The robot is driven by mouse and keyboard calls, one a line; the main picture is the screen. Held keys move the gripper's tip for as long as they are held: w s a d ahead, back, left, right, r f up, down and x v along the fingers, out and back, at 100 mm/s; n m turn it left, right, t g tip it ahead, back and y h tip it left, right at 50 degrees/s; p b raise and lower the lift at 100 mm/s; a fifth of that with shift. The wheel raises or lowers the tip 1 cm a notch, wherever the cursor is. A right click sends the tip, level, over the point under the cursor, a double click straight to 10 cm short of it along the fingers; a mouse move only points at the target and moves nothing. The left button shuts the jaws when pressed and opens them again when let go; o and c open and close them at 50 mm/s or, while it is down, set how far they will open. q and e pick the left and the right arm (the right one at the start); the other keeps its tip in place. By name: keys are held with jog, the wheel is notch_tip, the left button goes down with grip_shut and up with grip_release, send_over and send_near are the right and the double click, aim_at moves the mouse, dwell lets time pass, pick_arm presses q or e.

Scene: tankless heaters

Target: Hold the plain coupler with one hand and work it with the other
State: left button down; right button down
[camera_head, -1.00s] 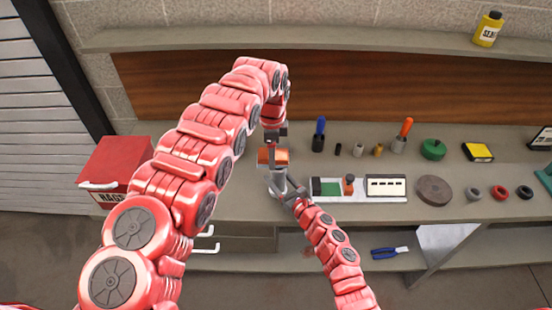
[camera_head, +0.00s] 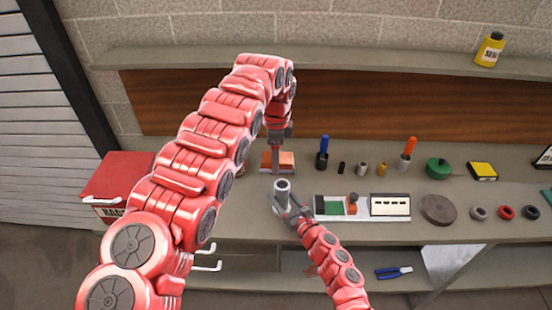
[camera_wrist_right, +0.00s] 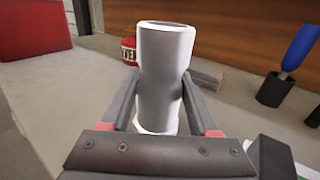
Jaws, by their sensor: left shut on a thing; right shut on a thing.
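The plain coupler (camera_head: 282,192) is a light grey cylinder, upright, with an open round top. My right gripper (camera_head: 290,210) is shut on it from the front and holds it above the bench. In the right wrist view the coupler (camera_wrist_right: 163,75) stands between the two fingers of my right gripper (camera_wrist_right: 155,115). My left gripper (camera_head: 277,158) points down just behind and above the coupler, apart from it. It appears shut on an orange-brown block (camera_head: 287,160); the fingers cover part of the block. The left gripper is not clearly visible in the wrist view.
A red box (camera_head: 120,180) stands at the left of the grey bench. Screwdrivers (camera_head: 323,150), small fittings and a green round thing (camera_head: 438,168) stand at the right. A tray (camera_head: 375,206) lies right of the coupler. Blue-handled pliers (camera_head: 393,272) lie on the lower shelf.

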jog(key=shift+c, duration=0.3)
grip_release()
jog(key=v, duration=1.2)
